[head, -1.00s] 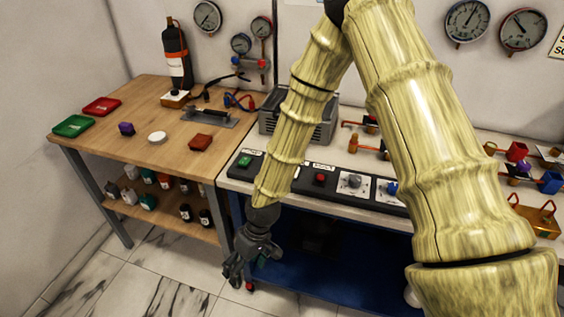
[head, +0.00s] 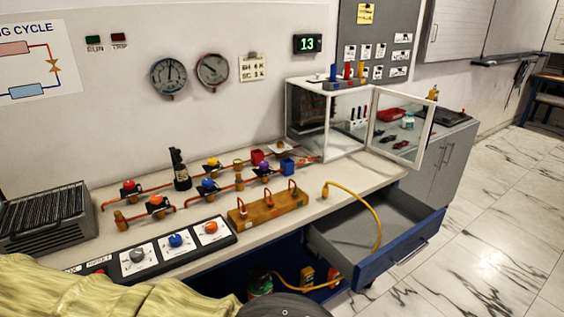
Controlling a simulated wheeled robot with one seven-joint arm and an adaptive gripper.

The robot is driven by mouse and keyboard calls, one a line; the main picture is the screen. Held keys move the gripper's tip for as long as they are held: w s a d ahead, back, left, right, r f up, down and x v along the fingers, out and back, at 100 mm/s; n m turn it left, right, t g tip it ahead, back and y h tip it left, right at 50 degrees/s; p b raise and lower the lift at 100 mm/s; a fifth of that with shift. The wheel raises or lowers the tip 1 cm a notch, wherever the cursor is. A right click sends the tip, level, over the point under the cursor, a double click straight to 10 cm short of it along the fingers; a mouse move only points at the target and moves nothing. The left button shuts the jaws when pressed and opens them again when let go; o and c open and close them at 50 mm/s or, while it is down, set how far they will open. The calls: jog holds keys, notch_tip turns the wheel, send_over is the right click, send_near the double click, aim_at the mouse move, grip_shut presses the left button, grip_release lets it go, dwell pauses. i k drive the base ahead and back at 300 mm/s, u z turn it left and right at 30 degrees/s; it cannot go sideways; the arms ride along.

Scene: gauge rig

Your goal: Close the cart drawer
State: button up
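The cart drawer (head: 358,216) stands pulled out at the right end of the bench in the head view. It has a grey inside, a blue front and a bar handle (head: 411,252) on that front. A yellow hose (head: 372,208) runs from the bench top and hangs down across the drawer.
The bench top (head: 330,192) carries pipes with coloured valves, a wooden block with hooks (head: 268,203) and a switch panel (head: 175,243). A clear cabinet (head: 330,125) stands with its door open above the drawer. Marble floor (head: 480,250) is free to the right.

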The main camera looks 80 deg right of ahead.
aim_at(347, 237)
jog(key=u, duration=0.55)
jog(key=i, duration=1.7)
jog(key=z, duration=4.9)
jog(key=i, duration=1)
